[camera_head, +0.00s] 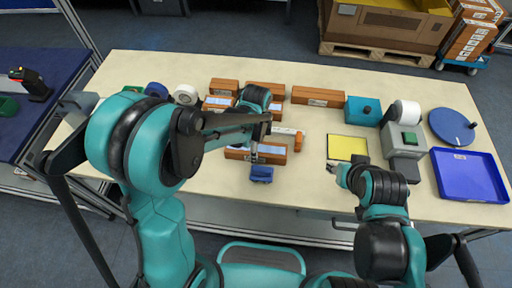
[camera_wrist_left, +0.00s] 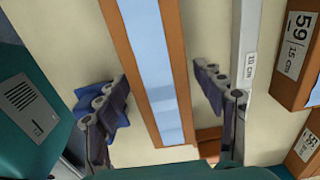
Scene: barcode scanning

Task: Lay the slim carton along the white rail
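The slim carton (camera_head: 275,158), brown with a pale blue top, lies on the table in front of the white rail (camera_head: 286,131). In the left wrist view the carton (camera_wrist_left: 155,70) runs between the two spread fingers of my left gripper (camera_wrist_left: 165,95), with gaps on both sides. The rail, marked "10 CM" (camera_wrist_left: 247,65), runs roughly parallel beside it, apart from the carton. In the head view my left gripper (camera_head: 256,150) is over the carton and hides part of it and of the rail. My right gripper (camera_head: 336,172) is by the table's front edge; its finger opening is unclear.
A small blue object (camera_head: 261,175) lies just in front of the carton. Several brown cartons (camera_head: 318,96) stand behind the rail. An orange block (camera_head: 298,141) is at the rail's right end. A yellow pad (camera_head: 347,147), grey device (camera_head: 403,143) and blue tray (camera_head: 469,176) are right.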

